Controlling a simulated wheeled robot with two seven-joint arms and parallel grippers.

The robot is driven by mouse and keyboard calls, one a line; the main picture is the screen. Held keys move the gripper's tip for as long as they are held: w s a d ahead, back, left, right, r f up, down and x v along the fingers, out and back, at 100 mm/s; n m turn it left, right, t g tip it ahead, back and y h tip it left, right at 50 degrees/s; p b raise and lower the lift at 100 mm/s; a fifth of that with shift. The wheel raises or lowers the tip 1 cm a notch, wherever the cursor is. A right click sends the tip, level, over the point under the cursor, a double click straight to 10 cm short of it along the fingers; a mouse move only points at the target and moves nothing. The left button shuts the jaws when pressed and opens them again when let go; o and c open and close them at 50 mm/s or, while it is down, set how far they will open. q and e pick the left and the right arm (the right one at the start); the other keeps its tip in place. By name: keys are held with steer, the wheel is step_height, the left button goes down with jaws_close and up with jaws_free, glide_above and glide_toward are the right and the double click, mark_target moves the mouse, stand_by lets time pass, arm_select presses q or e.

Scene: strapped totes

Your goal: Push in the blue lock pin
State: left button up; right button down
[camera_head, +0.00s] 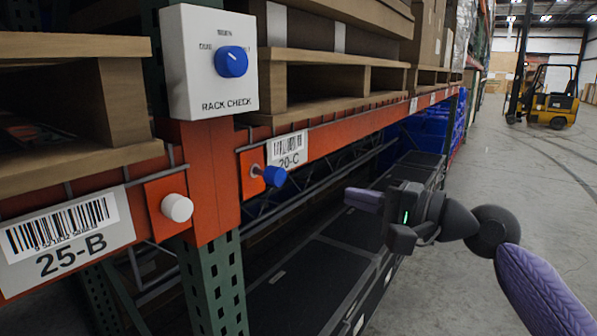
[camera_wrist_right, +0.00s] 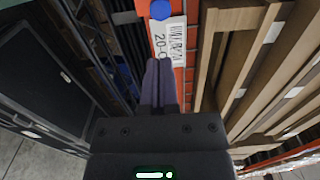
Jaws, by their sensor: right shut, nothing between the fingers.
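The blue lock pin (camera_head: 274,176) sticks out from an orange plate on the rack beam, left of the 20-C label, in the head view. It also shows at the top of the right wrist view (camera_wrist_right: 160,9). My right gripper (camera_head: 352,198) is to the right of the pin and slightly lower in the head view, apart from it. Its fingers (camera_wrist_right: 158,68) are shut together and empty, pointing toward the pin. My left gripper is not in view.
A white pin (camera_head: 177,207) sits on the beam by the 25-B label (camera_head: 66,241). A RACK CHECK box (camera_head: 208,62) with a blue knob (camera_head: 231,61) is on the upright above. Black totes (camera_head: 318,265) stand below the beam. The aisle floor at the right is open, with a yellow forklift (camera_head: 545,98) far back.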

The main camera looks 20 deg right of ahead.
mark_target(280, 177)
steer(key=p+x, duration=0.3)
steer(key=x, duration=0.8)
steer(key=shift+w+a+p, duration=0.15)
steer(key=shift+p, duration=0.2)
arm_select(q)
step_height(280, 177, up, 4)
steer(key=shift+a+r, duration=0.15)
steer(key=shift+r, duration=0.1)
arm_select(e)
steer(key=shift+w+a, duration=0.2)
steer(key=shift+w, duration=0.05)
steer(key=shift+w+a, duration=0.2)
steer(key=shift+w, duration=0.1)
steer(key=x, duration=0.2)
steer(key=shift+w+a, duration=0.2)
steer(key=shift+w, duration=0.05)
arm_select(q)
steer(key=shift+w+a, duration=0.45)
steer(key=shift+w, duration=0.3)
